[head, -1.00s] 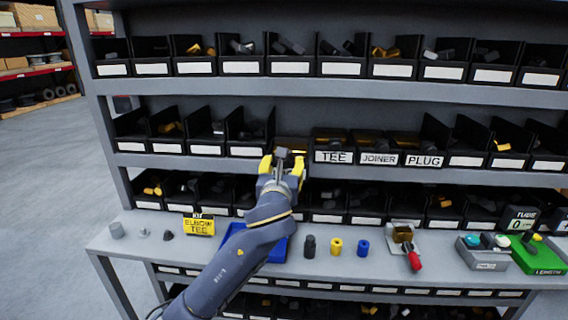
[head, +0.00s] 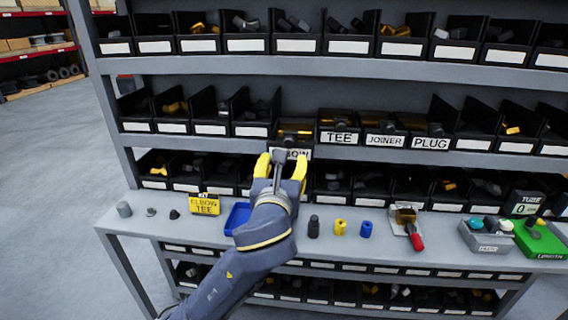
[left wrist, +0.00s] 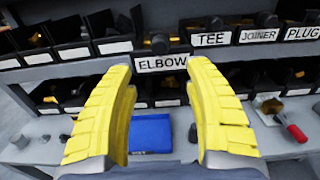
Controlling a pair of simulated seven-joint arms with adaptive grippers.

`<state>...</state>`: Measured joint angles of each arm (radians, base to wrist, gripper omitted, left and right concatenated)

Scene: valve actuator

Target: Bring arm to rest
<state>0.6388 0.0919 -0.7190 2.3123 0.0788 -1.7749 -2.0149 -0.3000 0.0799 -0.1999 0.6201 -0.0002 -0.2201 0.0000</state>
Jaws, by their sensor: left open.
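My left arm reaches in from below in the head view. Its gripper (head: 279,166) has yellow fingers and is in front of the shelf, just below the ELBOW bin (head: 295,134). In the left wrist view the two yellow fingers (left wrist: 158,110) stand wide apart with nothing between them. The ELBOW bin (left wrist: 160,62) shows beyond the fingertips, with a dark fitting in it. The blue tray (left wrist: 150,137) lies on the bench below, seen between the fingers; my arm partly covers the tray (head: 236,218) in the head view. My right gripper is not in view.
TEE (head: 339,128), JOINER (head: 384,130) and PLUG (head: 429,135) bins stand right of ELBOW. Shelf edges are close to the gripper.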

